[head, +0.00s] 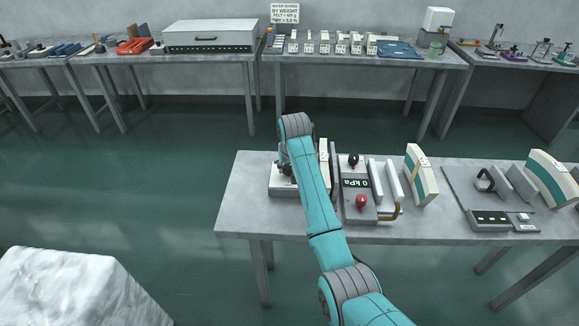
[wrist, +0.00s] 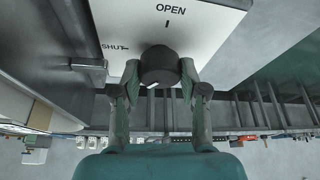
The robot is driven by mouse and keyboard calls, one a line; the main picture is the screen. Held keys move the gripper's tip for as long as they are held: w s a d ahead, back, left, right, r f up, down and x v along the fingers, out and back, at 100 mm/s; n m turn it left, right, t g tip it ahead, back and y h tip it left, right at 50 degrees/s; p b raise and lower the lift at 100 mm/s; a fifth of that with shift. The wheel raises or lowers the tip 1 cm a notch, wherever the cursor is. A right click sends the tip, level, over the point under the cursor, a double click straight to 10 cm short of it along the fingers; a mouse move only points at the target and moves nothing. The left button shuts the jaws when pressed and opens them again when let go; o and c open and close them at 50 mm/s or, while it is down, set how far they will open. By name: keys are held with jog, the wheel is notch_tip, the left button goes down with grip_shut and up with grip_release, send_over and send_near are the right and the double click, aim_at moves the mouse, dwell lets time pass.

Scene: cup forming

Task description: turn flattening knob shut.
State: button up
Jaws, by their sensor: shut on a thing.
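The flattening knob (wrist: 158,64) is a dark round knob on a white panel (wrist: 205,25) in the wrist view. The panel reads OPEN above the knob, with a short black tick, and SHUT to its left, with another tick. My gripper (wrist: 160,72) has one finger on each side of the knob and is shut on it. A small white mark shows on the knob's lower edge; which label its pointer faces I cannot tell. In the head view my gripper (head: 286,169) is over the left end of the near table, and my arm hides most of the knob's unit.
The near table (head: 243,208) also bears a unit with a "0 kPa" display (head: 356,183), a red knob (head: 361,201) and a black knob (head: 354,160). Cream and green blocks (head: 418,176) stand further right. A metal bracket (wrist: 90,68) is left of my gripper in the wrist view.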

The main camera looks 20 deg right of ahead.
jog(key=m+h, duration=0.1)
jog(key=m, duration=0.2)
jog(key=m+g+h, duration=0.1)
jog(key=m, duration=0.2)
jog(key=shift+a, duration=0.15)
jog(key=m+g+h, duration=0.1)
jog(key=m, duration=0.4)
jog(key=shift+w, duration=0.1)
jog(key=shift+g+h, duration=0.3)
jog(key=o, duration=1.1)
jog(key=shift+o, duration=0.2)
jog(key=v, duration=1.2)
